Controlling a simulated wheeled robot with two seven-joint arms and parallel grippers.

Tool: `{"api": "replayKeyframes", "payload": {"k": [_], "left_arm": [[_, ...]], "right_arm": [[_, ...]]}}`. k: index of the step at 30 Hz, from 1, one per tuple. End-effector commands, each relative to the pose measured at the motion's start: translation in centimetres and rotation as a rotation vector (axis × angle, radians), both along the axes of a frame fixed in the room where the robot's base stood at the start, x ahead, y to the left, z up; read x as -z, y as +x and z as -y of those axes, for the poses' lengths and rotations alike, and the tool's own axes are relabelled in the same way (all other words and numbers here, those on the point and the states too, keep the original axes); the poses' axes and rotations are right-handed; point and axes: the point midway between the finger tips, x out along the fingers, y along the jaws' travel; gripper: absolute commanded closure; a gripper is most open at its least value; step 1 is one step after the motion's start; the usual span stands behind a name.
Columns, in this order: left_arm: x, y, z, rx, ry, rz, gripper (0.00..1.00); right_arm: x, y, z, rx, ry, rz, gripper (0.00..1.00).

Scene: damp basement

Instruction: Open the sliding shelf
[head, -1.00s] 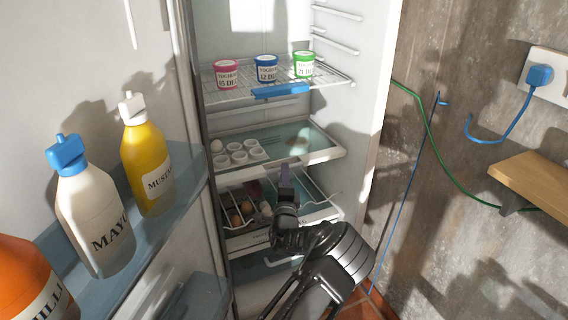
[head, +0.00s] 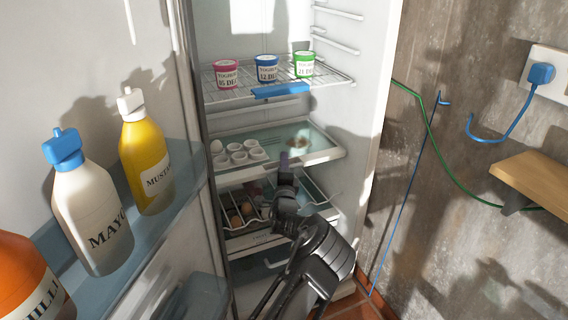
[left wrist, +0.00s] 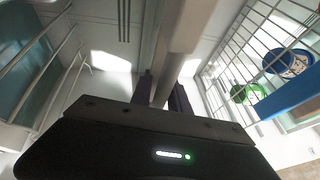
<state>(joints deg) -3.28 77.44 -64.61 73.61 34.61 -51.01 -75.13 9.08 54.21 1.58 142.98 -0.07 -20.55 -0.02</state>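The fridge is open. The middle glass shelf (head: 318,156) has a pale front edge and bears a white egg holder (head: 238,152). Above it is a wire shelf (head: 330,84) with a blue front handle (head: 282,91), also in the left wrist view (left wrist: 300,95). My left gripper (head: 284,160) points into the fridge at the glass shelf's front edge. In the left wrist view its dark fingers (left wrist: 163,92) stand apart, with a pale bar (left wrist: 180,35), apparently that edge, between them. I cannot tell whether they touch it. My right gripper is out of view.
Yoghurt pots (head: 266,68) stand on the wire shelf. The open door on the left carries mayo (head: 95,220), mustard (head: 147,165) and an orange bottle. The concrete wall is at right, with a wooden ledge (head: 535,180).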

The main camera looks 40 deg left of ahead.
Motion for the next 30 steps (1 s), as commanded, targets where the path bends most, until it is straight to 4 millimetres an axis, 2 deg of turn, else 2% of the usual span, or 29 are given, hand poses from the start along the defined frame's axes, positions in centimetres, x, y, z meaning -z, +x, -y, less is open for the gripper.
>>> {"api": "replayKeyframes", "payload": {"k": [1, 7, 30], "left_arm": [[-0.01, 0.0, 0.0, 0.0, 0.0, 0.0, 0.84], [-0.01, -0.01, 0.01, 0.0, 0.0, 0.0, 1.0], [0.03, -0.02, 0.02, 0.0, 0.001, 0.0, 1.0]], "right_arm": [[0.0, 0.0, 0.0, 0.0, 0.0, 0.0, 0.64], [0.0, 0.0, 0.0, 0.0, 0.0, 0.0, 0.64], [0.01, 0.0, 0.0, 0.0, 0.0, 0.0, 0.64]]}}
